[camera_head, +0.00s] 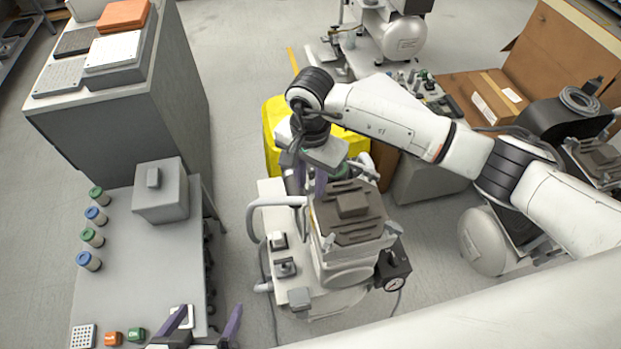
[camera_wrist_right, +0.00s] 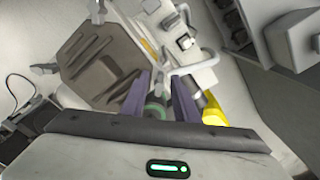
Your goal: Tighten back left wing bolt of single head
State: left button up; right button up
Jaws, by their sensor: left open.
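The single head compressor (camera_head: 345,265) stands on the floor in the head view, with a dark ribbed head cover (camera_head: 350,212) on top. The cover also fills the upper left of the right wrist view (camera_wrist_right: 105,55). Front wing bolts show at the cover's near left corner (camera_head: 329,241) and near right corner (camera_head: 391,228). My right gripper (camera_head: 308,188) points down at the cover's back left corner. My left gripper (camera_head: 207,318) is open and empty at the bottom.
A grey table (camera_head: 140,255) with a grey box (camera_head: 161,190), coloured knobs and buttons stands at left. A tall grey cabinet (camera_head: 165,110) is behind it. A yellow bin (camera_head: 272,130) stands behind the compressor. Cardboard boxes (camera_head: 485,97) and another compressor (camera_head: 403,38) are further back.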

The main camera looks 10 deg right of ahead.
grip_shut()
